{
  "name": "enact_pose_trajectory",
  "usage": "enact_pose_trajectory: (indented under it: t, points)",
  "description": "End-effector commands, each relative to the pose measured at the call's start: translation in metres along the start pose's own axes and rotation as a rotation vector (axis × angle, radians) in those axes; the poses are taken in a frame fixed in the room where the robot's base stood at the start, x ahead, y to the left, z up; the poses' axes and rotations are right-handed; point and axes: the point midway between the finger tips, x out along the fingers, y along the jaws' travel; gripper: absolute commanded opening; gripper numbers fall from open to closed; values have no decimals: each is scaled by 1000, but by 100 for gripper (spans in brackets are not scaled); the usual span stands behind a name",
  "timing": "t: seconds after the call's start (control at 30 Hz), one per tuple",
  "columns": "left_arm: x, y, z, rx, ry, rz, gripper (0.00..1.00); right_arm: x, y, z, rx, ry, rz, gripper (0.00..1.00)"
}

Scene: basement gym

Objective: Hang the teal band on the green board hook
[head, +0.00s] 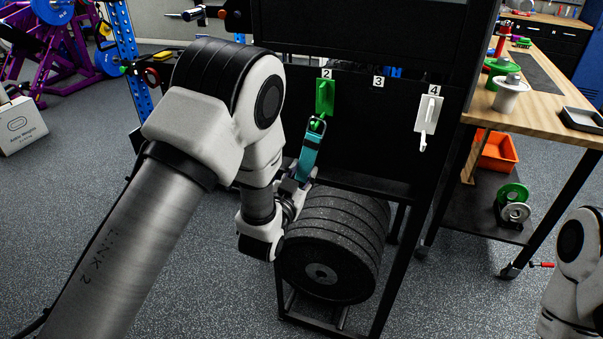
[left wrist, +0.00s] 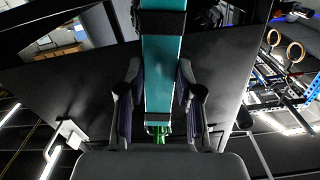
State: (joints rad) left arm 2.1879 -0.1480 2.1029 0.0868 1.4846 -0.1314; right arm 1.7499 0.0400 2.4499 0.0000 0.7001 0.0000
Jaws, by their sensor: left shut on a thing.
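The green board hook (head: 325,93) hangs on the dark board under label 2, its tip pointing down and forward. My left gripper (head: 296,183) is below it, shut on the teal band (head: 308,162). The band stands up from the fingers, slightly tilted, with its black top loop at the hook's tip. Green shows inside the loop, but I cannot tell whether the loop is around the tip or in front of it. In the left wrist view the band (left wrist: 163,70) runs between the fingers (left wrist: 160,92), with a bit of green hook (left wrist: 161,134) beyond its end.
A white hook (head: 428,112) hangs under label 4; place 3 shows no hook. Black weight plates (head: 335,240) stand on the rack below the band. A wooden bench (head: 535,95) with an orange bin (head: 497,152) beneath is at right. My right arm shows at the right edge.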

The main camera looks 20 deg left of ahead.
Motion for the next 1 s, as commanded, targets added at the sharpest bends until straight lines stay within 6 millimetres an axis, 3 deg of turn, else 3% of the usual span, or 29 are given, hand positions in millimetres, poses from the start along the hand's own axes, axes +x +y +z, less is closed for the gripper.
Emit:
enact_pose_trajectory:
  t: [0.37, 0.4, 0.47, 0.83, 1.0]
  points:
    - [0, 0, 0, 0, 1, 0, 0, 0, 0, 0, 0, 0, 0, 40]
    - [0, 0, 0, 0, 1, 0, 42, 0, 0, 0, 0, 0, 0, 40]
    - [0, 0, 0, 0, 1, 0, 63, 0, 0, 0, 0, 0, 0, 40]
    - [-4, 0, 0, 0, 0, 0, 64, 0, 0, 0, 0, 0, 0, 40]
    - [-32, 0, 0, 1, -4, 2, 64, 0, 0, 0, 0, 0, 0, 40]
